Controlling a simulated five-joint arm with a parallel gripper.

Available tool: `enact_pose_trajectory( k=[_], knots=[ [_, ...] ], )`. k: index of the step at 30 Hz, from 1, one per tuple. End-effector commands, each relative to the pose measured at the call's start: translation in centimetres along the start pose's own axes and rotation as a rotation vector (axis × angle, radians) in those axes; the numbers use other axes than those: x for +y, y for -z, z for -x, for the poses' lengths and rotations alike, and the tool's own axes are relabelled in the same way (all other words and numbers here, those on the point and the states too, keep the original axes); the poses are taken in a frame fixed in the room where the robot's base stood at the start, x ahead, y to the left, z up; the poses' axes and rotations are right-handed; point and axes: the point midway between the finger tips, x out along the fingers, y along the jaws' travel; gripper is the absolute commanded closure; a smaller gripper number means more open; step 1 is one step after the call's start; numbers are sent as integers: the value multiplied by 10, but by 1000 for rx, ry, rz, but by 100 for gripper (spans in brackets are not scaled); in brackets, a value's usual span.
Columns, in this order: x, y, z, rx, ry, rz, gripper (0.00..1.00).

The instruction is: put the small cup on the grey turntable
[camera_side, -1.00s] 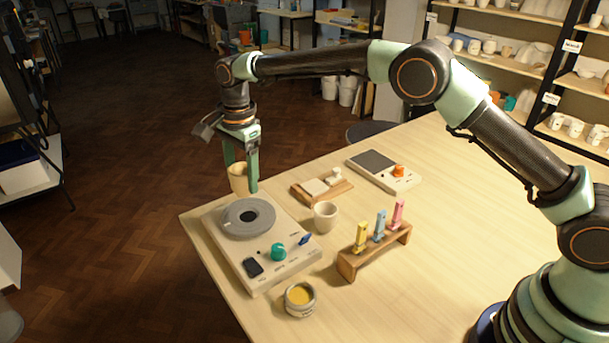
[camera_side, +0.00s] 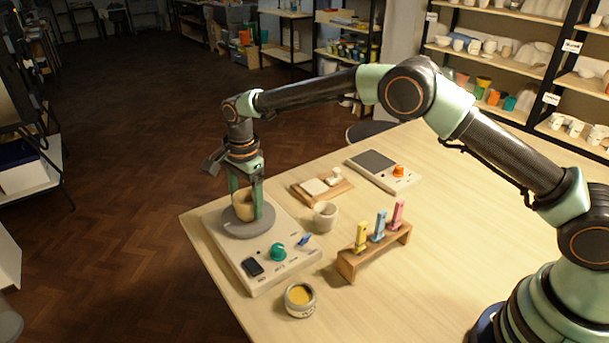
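The small cup (camera_side: 243,209) is cream-coloured and stands between the fingers of my gripper (camera_side: 246,211). The fingers are on either side of the cup and appear to touch it. The cup is at the grey turntable (camera_side: 250,230), over its disc and seemingly resting on it. The turntable disc sits on a pale control box with a teal knob (camera_side: 278,252), a blue lever and a black switch. The fingers hide part of the cup's sides.
A second pale cup (camera_side: 325,215) stands right of the turntable box. A wooden rack (camera_side: 372,252) holds yellow, blue and pink sticks. A jar of yellow glaze (camera_side: 300,299) stands in front. A scale (camera_side: 382,170) and a wooden tray (camera_side: 321,189) are behind.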

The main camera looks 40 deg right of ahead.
Motion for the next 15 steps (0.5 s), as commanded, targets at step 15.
enact_pose_trajectory(
  k=[15],
  knots=[
    [-1, 0, 14, 0, 3, 0, 3]
  ],
)
